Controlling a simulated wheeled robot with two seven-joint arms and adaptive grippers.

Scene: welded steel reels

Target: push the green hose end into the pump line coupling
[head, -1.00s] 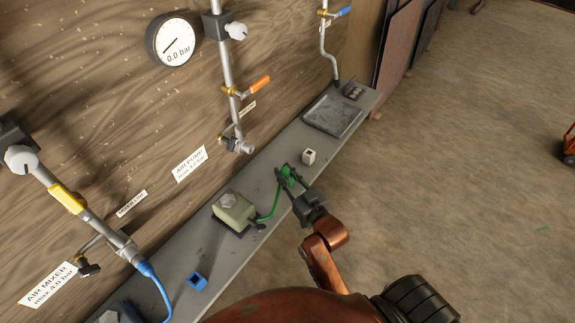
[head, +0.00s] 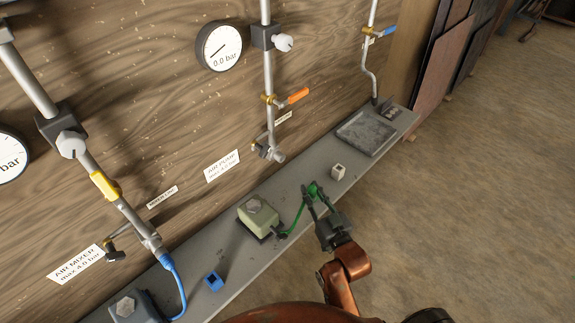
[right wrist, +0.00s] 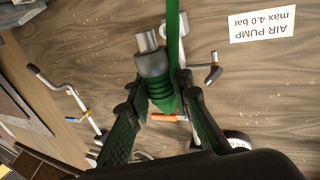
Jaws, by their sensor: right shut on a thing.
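The pump line coupling (head: 277,155) is the open lower end of the middle pipe, beside the AIR PUMP label. My right gripper (head: 318,194) is shut on the green hose end (head: 312,189), above the shelf and apart from the coupling, to its lower right. The right wrist view shows the hose end's ribbed green sleeve (right wrist: 161,92), grey collar and metal tip between the fingers; the tip points up in that picture. The hose partly covers the pump pipe there. The hose runs back to a pale green box (head: 258,215). My left gripper is not in view.
The grey shelf (head: 235,258) runs along the wooden wall. On it are a white block (head: 338,171), a blue block (head: 213,281) and a grey tray (head: 366,132). The pump line has an orange-handled valve (head: 292,97); its gauge reads 0.0 bar. A blue hose (head: 178,281) hangs from the mixer line.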

